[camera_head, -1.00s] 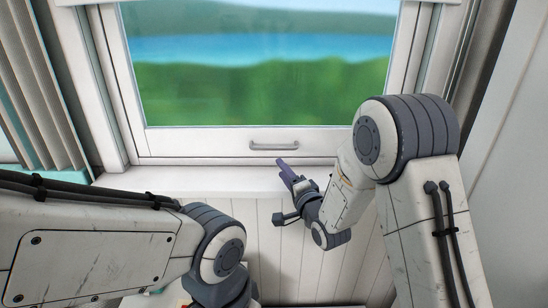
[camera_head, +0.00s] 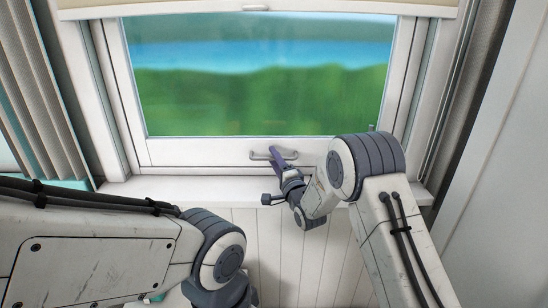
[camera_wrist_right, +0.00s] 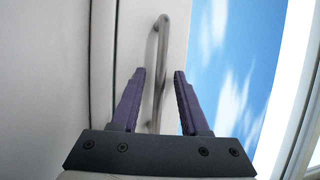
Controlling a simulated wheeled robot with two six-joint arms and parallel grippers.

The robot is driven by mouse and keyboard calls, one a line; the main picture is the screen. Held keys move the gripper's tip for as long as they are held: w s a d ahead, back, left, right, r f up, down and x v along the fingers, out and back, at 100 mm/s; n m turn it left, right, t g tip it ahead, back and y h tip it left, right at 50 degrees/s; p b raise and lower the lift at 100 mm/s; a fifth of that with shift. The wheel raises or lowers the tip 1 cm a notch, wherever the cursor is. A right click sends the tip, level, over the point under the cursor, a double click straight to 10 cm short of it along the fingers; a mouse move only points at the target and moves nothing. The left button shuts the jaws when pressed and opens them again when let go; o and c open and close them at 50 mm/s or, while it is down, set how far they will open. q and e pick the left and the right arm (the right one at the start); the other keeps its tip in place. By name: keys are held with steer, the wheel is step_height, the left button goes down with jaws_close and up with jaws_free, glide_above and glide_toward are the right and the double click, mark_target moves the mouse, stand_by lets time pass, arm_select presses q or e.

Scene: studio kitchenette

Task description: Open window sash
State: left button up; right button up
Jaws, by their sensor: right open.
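The window sash (camera_head: 200,152) is a white frame around a pane with a blurred green and blue view. It looks closed, its bottom rail down near the sill. A grey bar handle (camera_head: 259,155) sits on the bottom rail. My right gripper (camera_head: 274,153) is at the handle, in front of the rail. In the right wrist view the purple fingers (camera_wrist_right: 158,75) are open, and the handle (camera_wrist_right: 159,60) runs between them, nearer the left finger. I cannot tell whether a finger touches it. My left arm (camera_head: 110,250) comes in from the left; its gripper is out of view.
A white sill (camera_head: 180,187) lies below the sash, over a panelled wall (camera_head: 290,255). A pale blind (camera_head: 400,8) hangs across the top. Grey slatted blinds or curtain (camera_head: 42,100) stand at the left. A plain pale panel (camera_head: 505,150) is at the right.

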steer(key=shift+w, duration=0.1)
jaws_close()
stand_by(1.4)
